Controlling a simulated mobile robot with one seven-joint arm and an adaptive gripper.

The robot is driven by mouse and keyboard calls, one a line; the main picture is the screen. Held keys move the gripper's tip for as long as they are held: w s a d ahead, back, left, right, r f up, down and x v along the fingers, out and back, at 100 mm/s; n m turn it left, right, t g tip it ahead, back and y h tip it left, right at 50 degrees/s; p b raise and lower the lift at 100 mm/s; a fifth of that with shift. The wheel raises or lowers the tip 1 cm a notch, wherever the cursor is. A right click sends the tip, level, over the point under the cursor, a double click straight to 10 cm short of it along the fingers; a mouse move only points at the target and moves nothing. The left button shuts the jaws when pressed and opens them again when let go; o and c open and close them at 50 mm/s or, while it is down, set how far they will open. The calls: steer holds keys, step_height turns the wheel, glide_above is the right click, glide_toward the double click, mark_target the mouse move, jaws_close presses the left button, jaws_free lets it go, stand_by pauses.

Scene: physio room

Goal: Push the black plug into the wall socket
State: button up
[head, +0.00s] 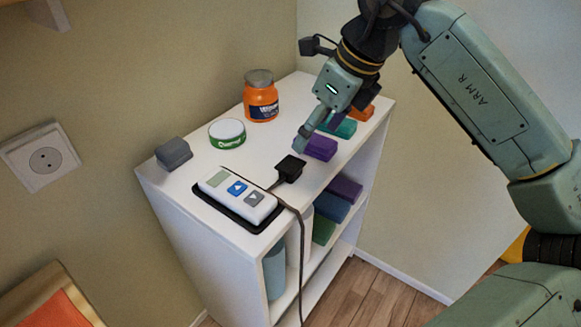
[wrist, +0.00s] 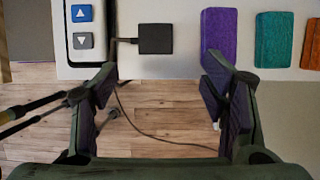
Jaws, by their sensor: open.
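The black plug (head: 290,168) lies on the white shelf top, with its cable running toward the remote and down over the front edge. It also shows in the wrist view (wrist: 155,39), apart from the fingers and beyond them. The wall socket (head: 45,160) is a white square plate with a round recess on the wall at the left. My gripper (head: 304,138) is close to the plug, up and to its right in the head view. In the wrist view my gripper (wrist: 165,100) is open with nothing between its fingers.
On the white shelf (head: 232,165) stand a remote (head: 237,196) in a black tray, a grey block (head: 173,153), a green-white tin (head: 227,133) and an orange jar (head: 261,98). A purple block (head: 320,147) lies beside my gripper, with teal and orange ones beyond.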

mark_target(291, 164)
steer(key=x, duration=0.5)
steer(key=shift+p, duration=0.3)
steer(key=p+x, duration=0.1)
steer(key=x, duration=0.1)
steer(key=a+p+x, duration=0.1)
steer(key=x, duration=0.1)
steer(key=shift+s+r, duration=0.1)
steer(key=shift+a+f, duration=0.1)
steer(key=shift+f, duration=0.45)
steer(key=shift+c, duration=0.3)
steer(key=c, duration=1.1)
